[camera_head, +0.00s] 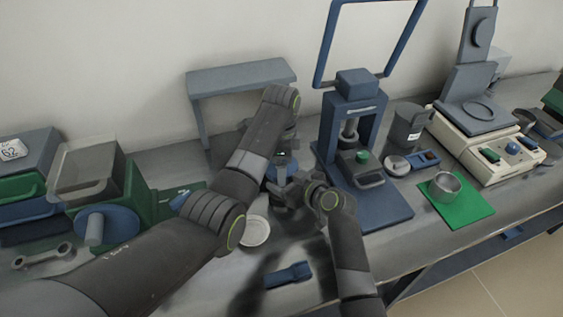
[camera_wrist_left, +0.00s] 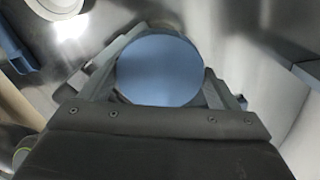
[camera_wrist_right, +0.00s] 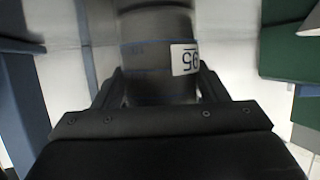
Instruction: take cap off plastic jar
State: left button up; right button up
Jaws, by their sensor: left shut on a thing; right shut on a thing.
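The plastic jar (camera_wrist_right: 158,60) is a dark grey cylinder with a white label reading upside down in the right wrist view. My right gripper (camera_wrist_right: 160,95) is shut on its body, one finger on each side. The round blue cap (camera_wrist_left: 160,70) fills the space between the fingers of my left gripper (camera_wrist_left: 162,85), which is shut on it from above. In the head view the left gripper (camera_head: 282,152) and right gripper (camera_head: 284,192) meet in front of the grey stand and mostly hide the jar. I cannot tell whether cap and jar are still joined.
A blue press (camera_head: 350,115) stands just right of the grippers, with a grey stand (camera_head: 240,77) behind. A white dish (camera_head: 255,231) and a blue tool (camera_head: 288,275) lie on the bench in front. A metal cup (camera_head: 445,186) sits on a green mat (camera_head: 470,213) at right.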

pick_arm(q)
jog(key=o, duration=1)
jog(key=shift+c, duration=0.2)
jog(key=shift+r, duration=0.1)
notch_tip(320, 180, up, 4)
jog(key=shift+r, duration=0.15)
jog(key=m, duration=0.1)
jog(key=r+m, duration=0.1)
jog(key=m, duration=0.2)
jog(key=shift+r, duration=0.3)
jog(key=m, duration=0.1)
jog(key=r+m, duration=0.1)
jog(key=m, duration=0.3)
jog(key=shift+r, duration=0.4)
jog(key=shift+f+m, duration=0.3)
jog(key=shift+m, duration=0.2)
notch_tip(320, 180, down, 7)
jog(key=shift+f, duration=0.15)
jog(key=shift+c, duration=0.4)
